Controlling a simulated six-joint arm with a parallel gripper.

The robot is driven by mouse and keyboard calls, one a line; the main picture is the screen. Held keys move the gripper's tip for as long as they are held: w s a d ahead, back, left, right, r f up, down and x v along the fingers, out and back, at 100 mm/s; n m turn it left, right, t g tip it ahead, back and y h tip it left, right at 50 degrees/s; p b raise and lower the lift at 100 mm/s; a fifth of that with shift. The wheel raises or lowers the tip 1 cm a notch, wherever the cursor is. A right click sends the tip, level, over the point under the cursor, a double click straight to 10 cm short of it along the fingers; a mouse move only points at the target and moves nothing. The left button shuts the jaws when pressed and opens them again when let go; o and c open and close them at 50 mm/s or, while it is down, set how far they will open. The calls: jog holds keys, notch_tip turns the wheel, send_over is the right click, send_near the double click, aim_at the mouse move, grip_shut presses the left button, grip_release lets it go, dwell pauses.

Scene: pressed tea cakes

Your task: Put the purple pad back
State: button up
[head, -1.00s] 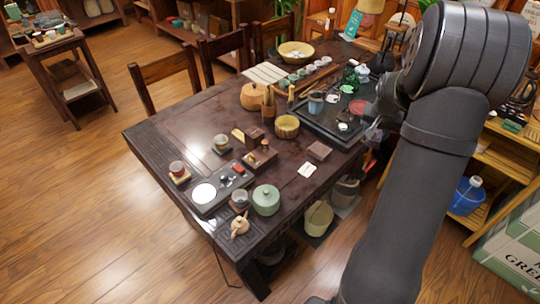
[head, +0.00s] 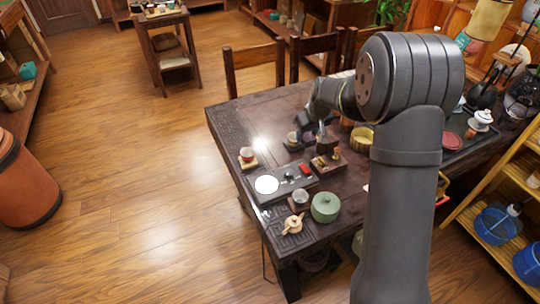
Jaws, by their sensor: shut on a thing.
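In the head view my gripper (head: 322,131) points down over the middle of the dark table, close to a brown wooden block (head: 327,147) beside a small wooden tray (head: 326,164). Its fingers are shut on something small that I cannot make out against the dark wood. The purple pad does not show clearly now. The part of the table where a mauve-brown square pad lay in the earlier frame is behind my arm, so I cannot tell whether it is still there.
A yellow bowl (head: 362,139) stands behind. Bare tabletop lies at the far left.

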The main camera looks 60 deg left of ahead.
jog(key=s+a+f, duration=0.2)
jog(key=s+a, duration=0.1)
jog(key=s+a+f, duration=0.2)
jog(key=s, duration=0.1)
jog(key=s+a+f, duration=0.3)
jog(key=shift+s+a, duration=0.2)
jog(key=shift+a, duration=0.15)
jog(key=shift+f, duration=2.1)
jog(key=o, duration=0.5)
jog(key=shift+f, duration=0.15)
jog(key=o, duration=0.4)
jog(key=shift+o, duration=0.2)
jog(key=v, duration=1.2)
